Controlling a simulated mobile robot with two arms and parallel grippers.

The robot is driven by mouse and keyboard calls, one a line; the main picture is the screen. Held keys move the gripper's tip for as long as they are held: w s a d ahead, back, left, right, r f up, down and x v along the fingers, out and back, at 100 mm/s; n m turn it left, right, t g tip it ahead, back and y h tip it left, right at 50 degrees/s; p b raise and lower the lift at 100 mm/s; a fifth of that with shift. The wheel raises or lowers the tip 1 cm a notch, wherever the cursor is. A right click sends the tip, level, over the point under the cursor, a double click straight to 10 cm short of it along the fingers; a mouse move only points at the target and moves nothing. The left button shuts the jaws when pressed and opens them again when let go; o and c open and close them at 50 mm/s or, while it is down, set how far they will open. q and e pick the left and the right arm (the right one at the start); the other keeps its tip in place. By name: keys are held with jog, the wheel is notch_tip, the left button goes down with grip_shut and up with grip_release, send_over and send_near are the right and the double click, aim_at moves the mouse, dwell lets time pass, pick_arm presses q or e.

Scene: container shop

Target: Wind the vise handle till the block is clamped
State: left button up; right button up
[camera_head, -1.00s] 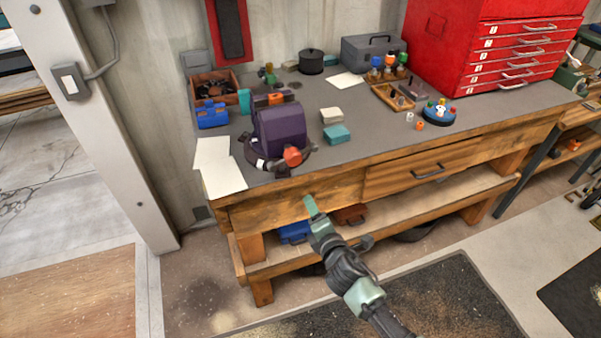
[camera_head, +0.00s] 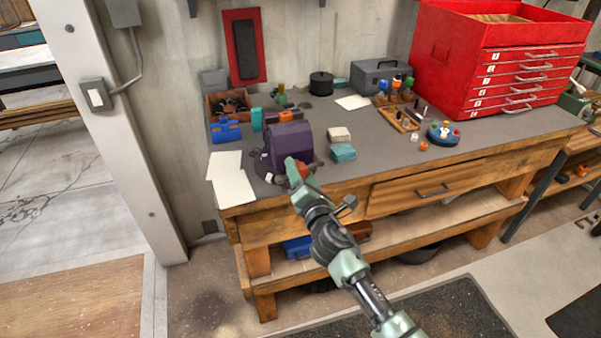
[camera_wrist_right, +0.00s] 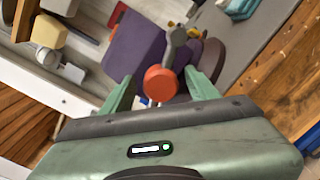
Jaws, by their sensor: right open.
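The purple vise (camera_head: 288,142) stands on the workbench near its front left edge. Its crank handle has an orange-red knob (camera_wrist_right: 160,83) on a grey arm (camera_wrist_right: 176,46). My right gripper (camera_wrist_right: 160,90) is open, with one finger on each side of the knob; I cannot tell whether either finger touches it. In the head view the right gripper (camera_head: 302,180) is at the front of the vise and covers much of the handle. An orange block (camera_head: 287,115) shows behind the vise body beside a teal piece (camera_head: 257,119); whether it is gripped is unclear. My left gripper is out of view.
White paper sheets (camera_head: 232,185) lie left of the vise. Cream and teal boxes (camera_head: 343,152) sit to its right. A wooden tray (camera_head: 228,104) and a blue box (camera_head: 226,131) stand behind left. A red drawer cabinet (camera_head: 450,60) fills the back right.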

jog(key=shift+w+a, duration=0.1)
jog(key=shift+w, duration=0.15)
jog(key=shift+c, duration=0.2)
grip_shut()
jog(key=shift+m, duration=0.3)
